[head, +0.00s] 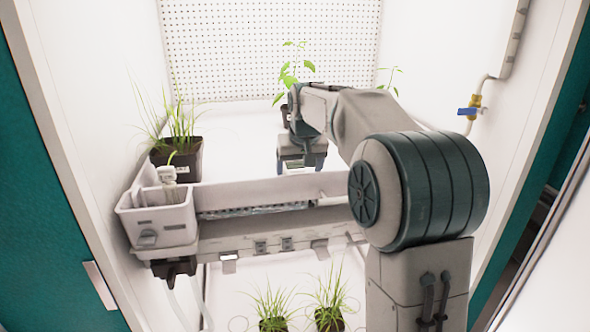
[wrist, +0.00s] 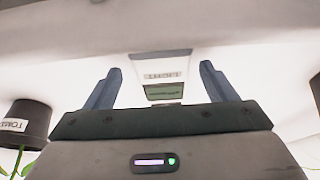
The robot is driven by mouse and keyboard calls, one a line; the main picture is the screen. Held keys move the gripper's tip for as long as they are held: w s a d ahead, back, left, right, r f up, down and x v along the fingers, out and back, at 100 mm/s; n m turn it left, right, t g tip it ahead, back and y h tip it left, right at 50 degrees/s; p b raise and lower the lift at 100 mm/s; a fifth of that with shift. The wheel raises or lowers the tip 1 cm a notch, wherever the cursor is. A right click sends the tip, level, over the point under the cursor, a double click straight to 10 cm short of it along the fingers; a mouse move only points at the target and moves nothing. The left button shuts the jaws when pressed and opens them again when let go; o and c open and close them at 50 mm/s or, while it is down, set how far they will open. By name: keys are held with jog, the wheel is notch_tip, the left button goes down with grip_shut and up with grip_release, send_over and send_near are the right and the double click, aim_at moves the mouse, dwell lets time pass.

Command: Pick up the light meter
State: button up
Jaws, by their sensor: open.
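The light meter (wrist: 163,72) shows in the wrist view as a pale, flat device with a printed label and a dark green display. It lies between my two blue-grey fingers, as seen in that view, apart from both. My gripper (wrist: 160,67) is open and empty. In the head view my gripper (head: 301,166) hangs low over the chamber's shelf, behind the front rail. There the gripper mostly hides the meter, and I cannot make it out clearly.
A dark pot with grassy leaves (head: 176,158) stands left on the shelf, behind a pale grey box (head: 157,220). A leafy plant (head: 291,72) stands behind my gripper. A labelled dark pot (wrist: 25,122) is close at the left in the wrist view. More grass pots (head: 329,318) stand below.

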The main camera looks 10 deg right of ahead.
jog(key=shift+w+a+f, duration=0.3)
jog(key=shift+f, duration=0.15)
jog(key=shift+s+d+r, duration=0.1)
jog(key=shift+d, duration=0.1)
jog(key=c, duration=1.3)
